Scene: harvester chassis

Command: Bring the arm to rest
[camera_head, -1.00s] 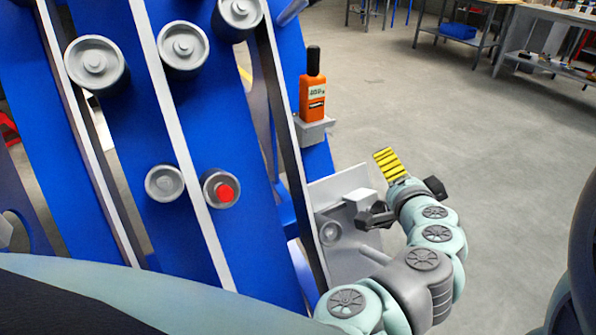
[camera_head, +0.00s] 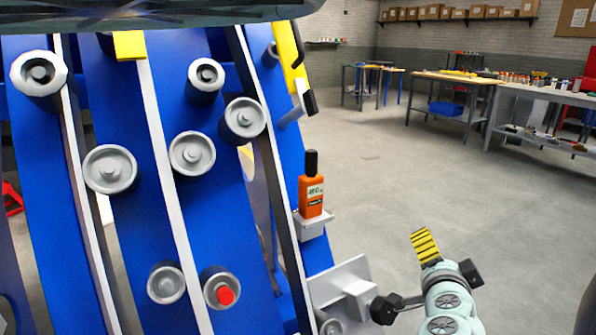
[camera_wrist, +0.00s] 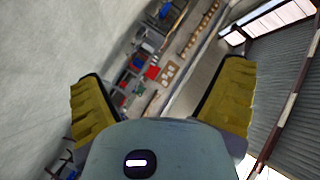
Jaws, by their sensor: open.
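My gripper (camera_head: 425,246) is at the lower right in the head view, raised over the open floor to the right of the blue chassis. One yellow ribbed finger pad shows clearly there. In the wrist view, my gripper (camera_wrist: 160,98) has its two yellow fingers spread wide apart with nothing between them. My arm shows below the gripper at the lower edge of the head view, and most of it is out of the picture.
The blue harvester chassis (camera_head: 210,255) with grey rollers stands at left. An orange bottle (camera_head: 311,195) stands on its small grey ledge (camera_head: 312,224). A grey bracket (camera_head: 338,283) juts out near my gripper. Workbenches (camera_head: 455,80) stand far back; the floor (camera_head: 385,200) between is clear.

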